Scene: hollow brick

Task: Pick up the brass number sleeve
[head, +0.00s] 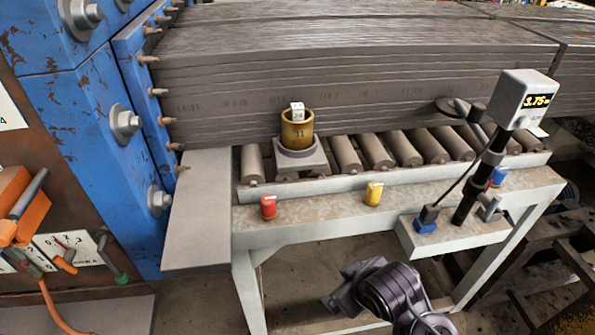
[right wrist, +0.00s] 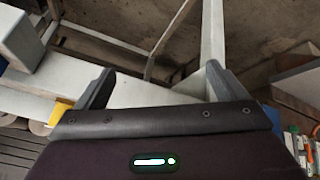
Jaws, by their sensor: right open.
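The brass number sleeve (head: 297,134) is a short upright cylinder marked 11. It stands on a small grey stand (head: 301,160) at the roller conveyor, close in front of the stacked grey slabs. A small white tag (head: 297,112) marked 24 shows at its top; I cannot tell whether it sits inside. My right arm shows at the bottom of the head view, low in front of the conveyor frame and well below the sleeve. In the right wrist view my right gripper (right wrist: 158,84) is open with nothing between its fingers. My left gripper is not in view.
The rollers (head: 375,150) run right behind a pale frame (head: 330,205) carrying a red knob (head: 268,207) and a yellow knob (head: 373,194). A display post (head: 522,98) reading about 3.75 stands right. A blue machine (head: 75,150) stands left. Space above the front rail is clear.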

